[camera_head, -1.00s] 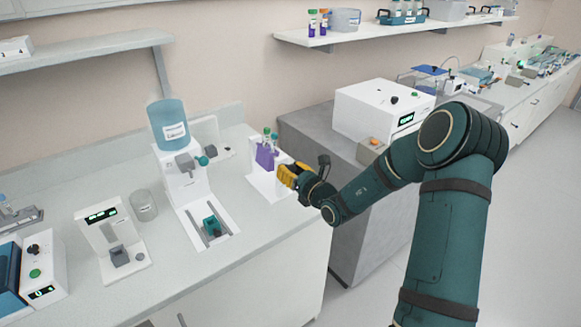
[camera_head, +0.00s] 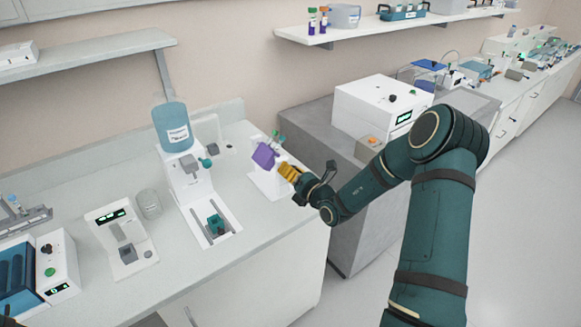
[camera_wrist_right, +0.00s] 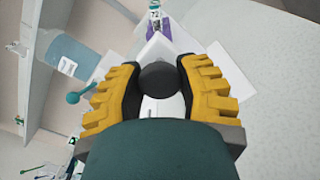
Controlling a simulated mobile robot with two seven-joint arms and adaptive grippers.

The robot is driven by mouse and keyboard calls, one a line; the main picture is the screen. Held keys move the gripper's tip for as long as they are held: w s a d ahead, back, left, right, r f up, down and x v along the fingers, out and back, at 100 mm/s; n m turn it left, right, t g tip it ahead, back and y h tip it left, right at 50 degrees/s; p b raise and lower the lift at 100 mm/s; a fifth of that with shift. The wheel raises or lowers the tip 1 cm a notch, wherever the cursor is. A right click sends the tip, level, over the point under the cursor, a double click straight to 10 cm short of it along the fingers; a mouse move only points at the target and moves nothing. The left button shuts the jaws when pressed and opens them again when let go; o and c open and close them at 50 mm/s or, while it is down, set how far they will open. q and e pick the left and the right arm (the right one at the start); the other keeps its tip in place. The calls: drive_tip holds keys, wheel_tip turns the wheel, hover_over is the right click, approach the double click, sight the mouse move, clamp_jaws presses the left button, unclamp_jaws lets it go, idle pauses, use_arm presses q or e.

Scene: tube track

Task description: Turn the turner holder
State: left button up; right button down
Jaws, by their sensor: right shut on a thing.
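The purple turner holder (camera_head: 265,155) sits on its white stand (camera_head: 268,182) near the right end of the counter. It is tilted, and tubes with green caps show at its upper right side. My right gripper (camera_head: 288,172) is at the near right side of the stand. In the right wrist view its yellow fingers (camera_wrist_right: 158,88) are shut on a round black knob (camera_wrist_right: 160,80) in front of the white stand. Part of the purple holder (camera_wrist_right: 166,30) and a tube show beyond the knob.
A dispenser with a blue bottle (camera_head: 172,125) stands left of the stand, with a glass beaker (camera_head: 149,203) and a small white device (camera_head: 120,235) further left. A grey bench with a white box machine (camera_head: 380,105) is at the right. The counter's front edge is close.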

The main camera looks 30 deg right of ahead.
drive_tip(key=shift+m+p, duration=2.85)
drive_tip(key=shift+m, duration=0.35)
drive_tip(key=shift+m+p, duration=0.75)
drive_tip(key=shift+m, duration=0.15)
drive_tip(key=shift+m+p, duration=0.55)
drive_tip(key=shift+m, duration=0.45)
drive_tip(key=shift+m+p, duration=0.3)
drive_tip(key=shift+m, duration=5.6)
